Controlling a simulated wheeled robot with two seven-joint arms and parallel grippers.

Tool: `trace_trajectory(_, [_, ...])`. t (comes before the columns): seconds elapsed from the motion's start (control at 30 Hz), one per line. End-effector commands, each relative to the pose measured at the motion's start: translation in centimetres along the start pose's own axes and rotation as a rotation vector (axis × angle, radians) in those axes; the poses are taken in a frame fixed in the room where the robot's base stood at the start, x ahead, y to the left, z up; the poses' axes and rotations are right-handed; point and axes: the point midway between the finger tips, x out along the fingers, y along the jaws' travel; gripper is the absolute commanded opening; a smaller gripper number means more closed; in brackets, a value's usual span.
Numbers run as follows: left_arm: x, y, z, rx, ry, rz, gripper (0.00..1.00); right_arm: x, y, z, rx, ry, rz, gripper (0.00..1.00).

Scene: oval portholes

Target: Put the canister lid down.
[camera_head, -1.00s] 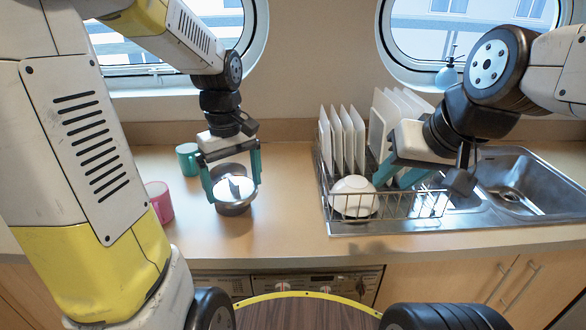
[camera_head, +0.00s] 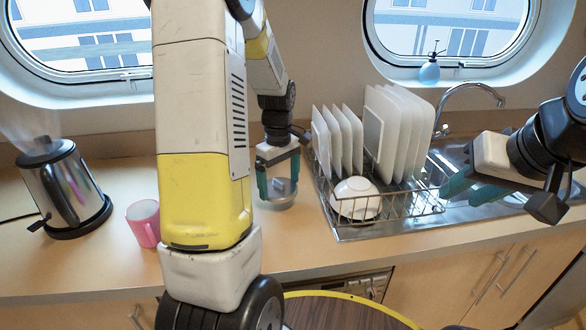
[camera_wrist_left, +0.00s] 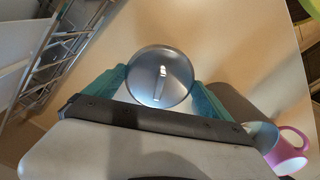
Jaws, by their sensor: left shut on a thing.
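The canister lid (camera_wrist_left: 160,77) is a round, shiny steel disc with a bar handle across its top. My left gripper (camera_wrist_left: 160,85) is shut on it, one teal finger at each side. In the head view the left gripper (camera_head: 278,185) points down over the counter, just left of the dish rack, and the lid (camera_head: 283,190) shows between its fingers. I cannot tell how far the lid is above the counter. My right gripper (camera_head: 462,195) is open and empty, over the sink side at the right. No canister can be made out.
A dish rack (camera_head: 398,208) holds white plates and a bowl (camera_head: 356,199). A pink mug (camera_head: 145,222) and a steel kettle (camera_head: 64,190) stand on the counter (camera_head: 105,250) at the left. My left arm hides part of the counter. The sink is at the right.

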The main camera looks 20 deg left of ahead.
Motion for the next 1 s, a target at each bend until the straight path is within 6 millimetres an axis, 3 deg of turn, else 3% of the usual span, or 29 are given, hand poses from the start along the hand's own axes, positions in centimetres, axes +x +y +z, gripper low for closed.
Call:
trace_trajectory(0.2, [0.6,3.0,-5.1,-0.003,0.0,0.0,0.54,0.0,0.0,0.0,0.0,0.0,0.0,0.36])
trace_trajectory(0.4, [0.9,4.8,-7.8,0.0,0.0,0.0,0.54,0.0,0.0,0.0,0.0,0.0,0.0,0.36])
trace_trajectory(0.57, [1.3,5.0,-8.3,0.002,-0.002,-0.001,0.54,0.0,0.0,0.0,0.0,0.0,0.0,0.36])
trace_trajectory(0.8, [4.2,5.0,-8.3,0.0,-0.003,-0.001,0.54,0.0,0.0,0.0,0.0,0.0,0.0,0.36])
trace_trajectory(1.0, [4.4,5.0,-8.3,0.001,-0.001,0.001,0.54,0.0,0.0,0.0,0.0,0.0,0.0,0.36])
